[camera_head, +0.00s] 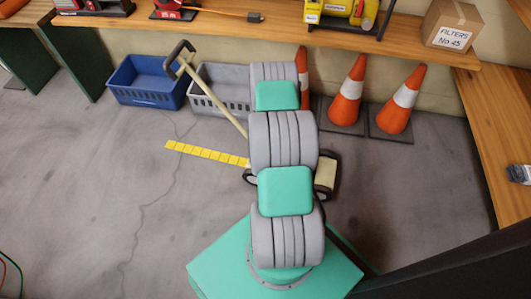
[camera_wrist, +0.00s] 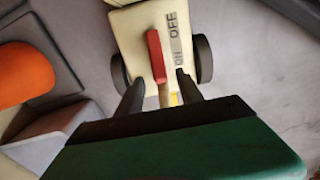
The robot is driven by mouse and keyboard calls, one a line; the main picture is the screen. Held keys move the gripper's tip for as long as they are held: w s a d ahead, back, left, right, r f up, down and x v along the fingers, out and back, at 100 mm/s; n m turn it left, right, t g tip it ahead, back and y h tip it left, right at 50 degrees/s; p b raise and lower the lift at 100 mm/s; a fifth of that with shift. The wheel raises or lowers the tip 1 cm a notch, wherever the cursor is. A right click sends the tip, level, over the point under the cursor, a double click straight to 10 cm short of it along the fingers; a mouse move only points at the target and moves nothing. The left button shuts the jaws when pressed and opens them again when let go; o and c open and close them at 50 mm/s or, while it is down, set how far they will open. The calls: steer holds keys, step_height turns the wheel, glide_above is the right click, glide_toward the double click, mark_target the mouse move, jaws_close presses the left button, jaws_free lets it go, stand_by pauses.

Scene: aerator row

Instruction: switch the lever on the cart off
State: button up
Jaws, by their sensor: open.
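The cart (camera_head: 326,172) stands on the floor behind my arm in the head view, which hides most of it. Its cream pole (camera_head: 215,98) leans up left to a dark handle. In the wrist view the cart's cream top (camera_wrist: 138,38) carries a red lever (camera_wrist: 155,55) beside a grey strip marked OFF at the far end and ON at the near end. The lever lies lengthwise along the strip; its setting is hard to tell. My gripper (camera_wrist: 160,86) is open, its dark fingers at the near end of the lever, one on each side. Contact is unclear. The head view hides the gripper.
Orange cones (camera_head: 348,92) stand right of my arm by the wall. A blue crate (camera_head: 148,98) and a grey crate (camera_head: 212,108) sit behind the cart. A wooden bench (camera_head: 250,32) runs along the back. Floor left of the yellow strip (camera_head: 205,153) is clear.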

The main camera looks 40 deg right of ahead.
step_height(320, 180, down, 4)
steer(key=shift+r+b, duration=0.15)
steer(key=shift+b, duration=0.35)
jaws_close()
stand_by(1.1)
